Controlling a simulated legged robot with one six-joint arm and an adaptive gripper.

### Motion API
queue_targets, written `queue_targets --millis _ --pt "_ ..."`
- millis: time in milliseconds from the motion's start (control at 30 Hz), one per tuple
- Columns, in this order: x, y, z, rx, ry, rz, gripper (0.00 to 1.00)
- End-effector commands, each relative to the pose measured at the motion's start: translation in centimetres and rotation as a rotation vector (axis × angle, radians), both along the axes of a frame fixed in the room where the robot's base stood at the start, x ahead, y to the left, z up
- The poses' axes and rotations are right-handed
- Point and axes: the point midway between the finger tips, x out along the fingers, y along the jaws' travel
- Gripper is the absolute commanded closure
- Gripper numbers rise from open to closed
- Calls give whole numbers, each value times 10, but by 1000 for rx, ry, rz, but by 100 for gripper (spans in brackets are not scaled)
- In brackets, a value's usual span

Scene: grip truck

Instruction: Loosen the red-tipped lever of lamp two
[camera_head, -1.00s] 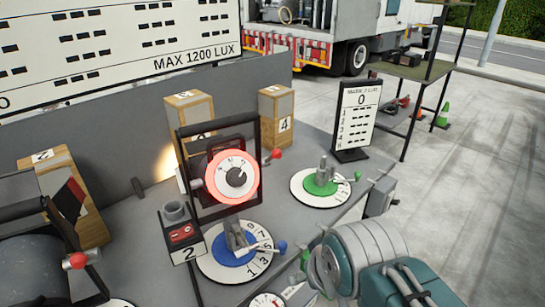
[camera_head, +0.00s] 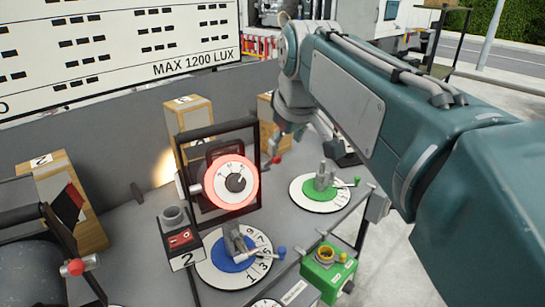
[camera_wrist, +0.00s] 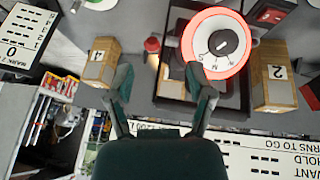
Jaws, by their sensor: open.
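Lamp two (camera_head: 231,182) has a glowing red-ringed dial in a black frame, behind a block marked 2 (camera_head: 186,255). Its red-tipped lever (camera_head: 277,160) sticks out at the frame's right side, partly hidden by my arm in the head view. The red tip also shows in the wrist view (camera_wrist: 152,45), where the picture is upside down. My gripper (camera_wrist: 160,82) is open and empty. The tip appears between and beyond its fingers, apart from them. In the head view my gripper (camera_head: 277,138) is small and partly hidden, close to the lever.
Wooden boxes stand behind, one marked 4 (camera_wrist: 100,62). A blue dial plate (camera_head: 234,262) and a green dial plate (camera_head: 322,190) lie on the grey table. A green box (camera_head: 328,272) sits at its front edge. Another red-tipped lever (camera_head: 76,267) is at far left.

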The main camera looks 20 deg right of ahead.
Motion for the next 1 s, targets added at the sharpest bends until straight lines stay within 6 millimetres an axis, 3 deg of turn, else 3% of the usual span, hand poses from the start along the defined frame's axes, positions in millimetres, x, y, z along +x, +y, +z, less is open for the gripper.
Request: queue_targets --millis 100,267,800,1000 --pt "21 -1 11 -19 6 42 31" --pt "28 -1 12 -27 7 59 31" --pt "64 -1 -68 -26 8 56 31" --pt "71 -1 -82 -26 6 56 31"
